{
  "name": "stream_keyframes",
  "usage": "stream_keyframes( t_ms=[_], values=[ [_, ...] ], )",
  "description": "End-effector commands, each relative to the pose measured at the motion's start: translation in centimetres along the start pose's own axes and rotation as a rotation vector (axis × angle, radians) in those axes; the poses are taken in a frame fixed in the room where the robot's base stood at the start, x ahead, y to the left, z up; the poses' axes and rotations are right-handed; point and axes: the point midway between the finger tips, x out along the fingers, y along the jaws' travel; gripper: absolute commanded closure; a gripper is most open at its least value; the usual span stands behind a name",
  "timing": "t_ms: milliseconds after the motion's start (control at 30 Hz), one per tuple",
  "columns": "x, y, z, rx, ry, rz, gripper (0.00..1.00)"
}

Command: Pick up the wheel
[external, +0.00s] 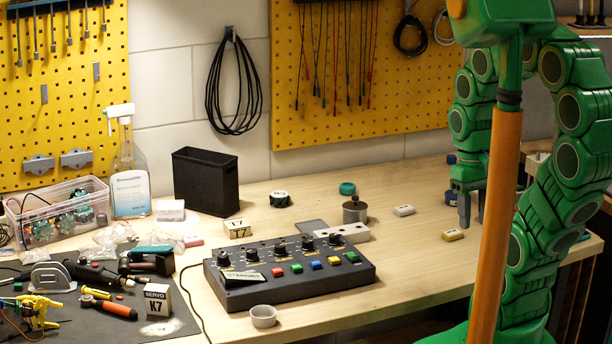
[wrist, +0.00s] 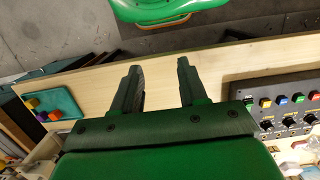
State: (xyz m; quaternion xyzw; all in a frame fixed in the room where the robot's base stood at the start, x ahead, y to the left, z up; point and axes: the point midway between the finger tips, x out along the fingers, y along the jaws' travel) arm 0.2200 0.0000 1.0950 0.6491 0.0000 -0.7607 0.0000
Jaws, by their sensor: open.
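My gripper (external: 472,220) points down over the right part of the bench, its jaws apart and empty. In the wrist view my gripper (wrist: 160,65) shows bare wood between its fingers. I cannot make out for sure which thing is the wheel. A small dark-blue round piece (external: 450,197) lies just left of my gripper, partly hidden by it. A dark round piece with a pale top (external: 280,199) lies behind the control box, and a teal ring-like piece (external: 347,188) lies farther back. None of these shows clearly in the wrist view.
A control box (external: 290,293) with knobs and buttons fills the bench middle. A metal cylinder (external: 355,212) stands behind it. A teal tray (wrist: 68,97) shows in the wrist view.

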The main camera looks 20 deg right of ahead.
Motion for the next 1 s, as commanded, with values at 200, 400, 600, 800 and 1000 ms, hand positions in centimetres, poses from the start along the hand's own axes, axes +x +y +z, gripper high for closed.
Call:
stream_keyframes(
  t_ms=[200,400,600,800,1000],
  values=[
    [0.0,0.0,0.0,0.0,0.0,0.0,0.48],
    [0.0,0.0,0.0,0.0,0.0,0.0,0.23],
    [0.0,0.0,0.0,0.0,0.0,0.0,0.23],
    [-0.2,-1.0,-1.2,0.019,-0.005,-0.035,0.23],
    [-1.1,-3.9,-5.0,0.09,-0.013,-0.15,0.23]
  ],
)
